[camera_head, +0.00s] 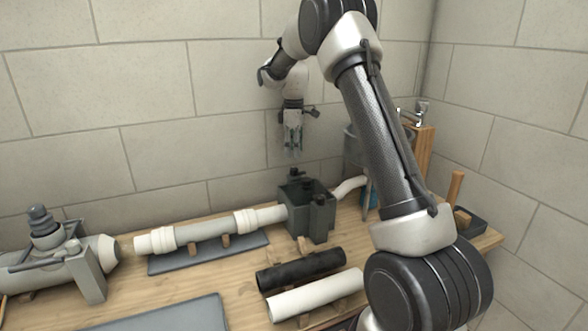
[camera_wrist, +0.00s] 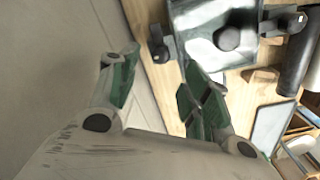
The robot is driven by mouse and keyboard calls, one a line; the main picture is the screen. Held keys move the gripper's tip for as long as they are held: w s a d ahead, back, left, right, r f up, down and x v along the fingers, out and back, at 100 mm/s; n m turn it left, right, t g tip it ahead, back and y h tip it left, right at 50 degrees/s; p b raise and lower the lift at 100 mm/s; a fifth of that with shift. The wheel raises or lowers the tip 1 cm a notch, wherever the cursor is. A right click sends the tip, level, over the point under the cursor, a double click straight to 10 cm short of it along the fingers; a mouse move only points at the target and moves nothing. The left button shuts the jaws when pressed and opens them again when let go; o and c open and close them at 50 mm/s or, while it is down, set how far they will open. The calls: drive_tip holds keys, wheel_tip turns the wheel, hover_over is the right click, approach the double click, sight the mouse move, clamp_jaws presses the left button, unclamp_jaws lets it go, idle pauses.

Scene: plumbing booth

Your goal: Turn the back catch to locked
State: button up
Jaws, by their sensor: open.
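A dark grey-green box (camera_head: 305,212) stands on the bench under my gripper. The back catch (camera_head: 295,175) is a small dark piece at the box's rear edge, on the wall side; in the wrist view it shows at the box's left edge (camera_wrist: 161,44). A second catch (camera_wrist: 284,23) sits on the opposite, front side. A dark round knob (camera_wrist: 229,38) lies between them on the lid. My gripper (camera_head: 293,150) points down, open and empty, above the back of the box and apart from it. In the wrist view its green-padded fingers (camera_wrist: 160,72) are spread. I cannot read the catch's setting.
White pipes (camera_head: 200,232) run into the box from the left and leave at its right. A black tube (camera_head: 300,269) and a white tube (camera_head: 315,295) lie in front. A grey bucket (camera_head: 356,148) stands behind my arm. The block wall (camera_head: 90,130) is close behind.

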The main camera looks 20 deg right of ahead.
sight(294, 168)
drive_tip(key=shift+f+n, duration=0.3)
drive_tip(key=shift+f, duration=0.2)
wheel_tip(294, 168, down, 7)
drive_tip(key=shift+r, duration=0.1)
drive_tip(key=c, duration=1.1)
